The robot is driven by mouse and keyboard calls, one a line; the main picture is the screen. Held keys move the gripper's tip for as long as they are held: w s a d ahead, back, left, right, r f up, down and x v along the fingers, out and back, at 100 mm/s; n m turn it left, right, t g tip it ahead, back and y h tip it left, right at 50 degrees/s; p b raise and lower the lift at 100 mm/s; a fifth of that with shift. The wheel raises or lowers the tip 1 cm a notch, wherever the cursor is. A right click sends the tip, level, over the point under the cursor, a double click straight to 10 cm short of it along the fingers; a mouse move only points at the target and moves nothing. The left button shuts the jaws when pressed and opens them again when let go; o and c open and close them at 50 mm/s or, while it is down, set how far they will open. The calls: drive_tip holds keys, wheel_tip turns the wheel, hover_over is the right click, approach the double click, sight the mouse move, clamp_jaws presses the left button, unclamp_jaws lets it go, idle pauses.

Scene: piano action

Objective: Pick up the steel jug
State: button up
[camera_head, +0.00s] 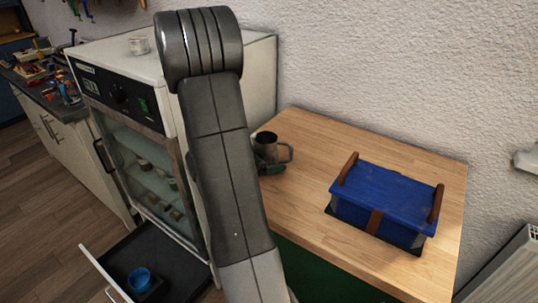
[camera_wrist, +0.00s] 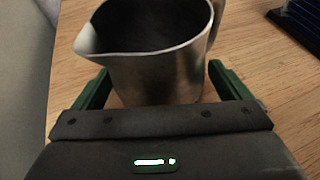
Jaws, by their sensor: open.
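The steel jug (camera_head: 265,143) stands upright on the wooden tabletop, with its handle toward the right, partly hidden behind my arm in the head view. In the wrist view the jug (camera_wrist: 160,55) fills the top middle, its spout pointing left and its dark inside showing. My gripper (camera_wrist: 162,88) is open, with one green finger on each side of the jug's lower body. The fingers look close to the jug's sides; I cannot tell whether they touch.
A blue box (camera_head: 385,197) with brown handles sits on the right of the wooden table (camera_head: 310,205). An open drawer below holds a blue cup (camera_head: 140,279).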

drive_tip(key=c, duration=1.3)
drive_tip(key=shift+o, duration=0.2)
drive_tip(key=shift+r, duration=0.15)
